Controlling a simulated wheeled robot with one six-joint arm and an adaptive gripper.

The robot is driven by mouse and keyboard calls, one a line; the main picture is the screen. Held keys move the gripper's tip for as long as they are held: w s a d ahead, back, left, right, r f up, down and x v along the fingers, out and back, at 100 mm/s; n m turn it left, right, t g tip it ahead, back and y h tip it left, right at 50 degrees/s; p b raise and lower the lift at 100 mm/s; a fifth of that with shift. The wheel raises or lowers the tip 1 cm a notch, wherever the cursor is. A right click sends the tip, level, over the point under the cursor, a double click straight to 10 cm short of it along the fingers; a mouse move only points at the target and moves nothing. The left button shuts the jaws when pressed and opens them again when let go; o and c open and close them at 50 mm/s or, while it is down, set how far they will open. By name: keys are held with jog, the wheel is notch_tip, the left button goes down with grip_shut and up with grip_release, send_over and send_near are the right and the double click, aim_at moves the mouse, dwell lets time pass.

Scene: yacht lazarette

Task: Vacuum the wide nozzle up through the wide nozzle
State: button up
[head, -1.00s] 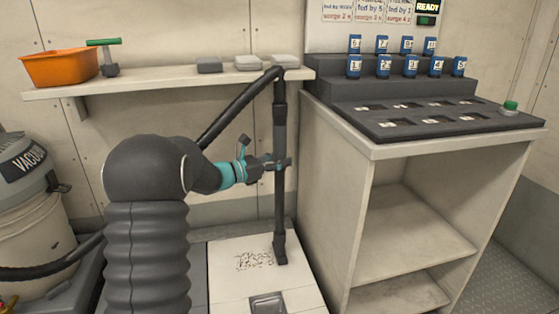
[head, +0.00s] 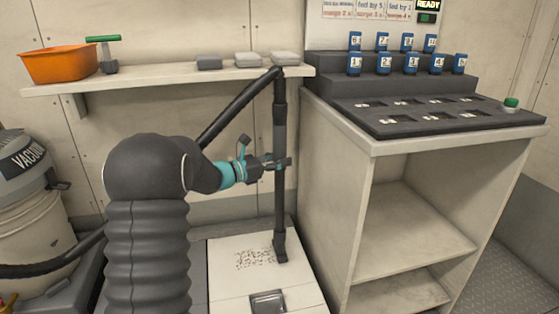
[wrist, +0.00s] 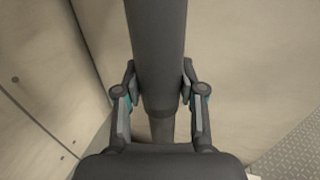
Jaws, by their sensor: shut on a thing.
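My gripper (head: 281,163) is shut on the dark vacuum wand (head: 279,130), which stands near upright; the wrist view shows both fingers on either side of the wand (wrist: 157,60). The wide nozzle (head: 280,247) is at the wand's lower end, at the right part of a white hatch lid (head: 228,286). I cannot tell whether it touches the lid. A patch of dark specks (head: 255,258) lies on the lid just left of the nozzle. The hose (head: 236,106) runs from the wand's top down behind my arm. The vacuum (head: 25,200) stands at the far left.
A shelf (head: 160,83) holds an orange bin (head: 62,66), a green-handled tool (head: 107,55) and several grey blocks (head: 248,60). A cabinet (head: 330,205) at right bears a stepped rack with blue numbered pieces (head: 354,64) and a green button (head: 511,103). The lid has a latch (head: 268,302) at its front.

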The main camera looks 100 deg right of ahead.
jog(key=shift+f+b, duration=0.6)
jog(key=shift+f, duration=0.35)
jog(key=shift+d+v, duration=0.15)
jog(key=shift+v, duration=0.9)
jog(key=shift+d+v, duration=0.15)
jog(key=shift+v, duration=0.9)
dwell(0.6)
